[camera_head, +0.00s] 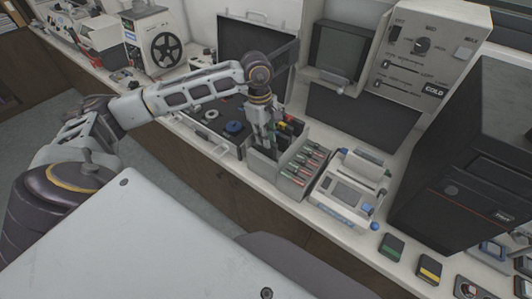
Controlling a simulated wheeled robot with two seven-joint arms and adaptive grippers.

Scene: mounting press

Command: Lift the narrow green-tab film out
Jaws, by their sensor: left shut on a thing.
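A grey open box (262,168) with dark slots stands near the counter's front edge. Beside it, a grey rack (289,187) holds several small dark strips with red and green marks (306,167). My left gripper (266,148) points down into the box and is shut on a thin dark piece. The fingers hide most of that piece, and I cannot make out its tab colour or width. Small yellow and red tabs (284,126) show just behind the gripper. My right gripper is not in view.
A white press-like device (345,190) stands close right of the rack. An open case (215,115) with round parts lies left of the box. A large grey control panel (425,50) and a black machine (460,160) stand at right. Small tabbed cases (391,247) lie in front.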

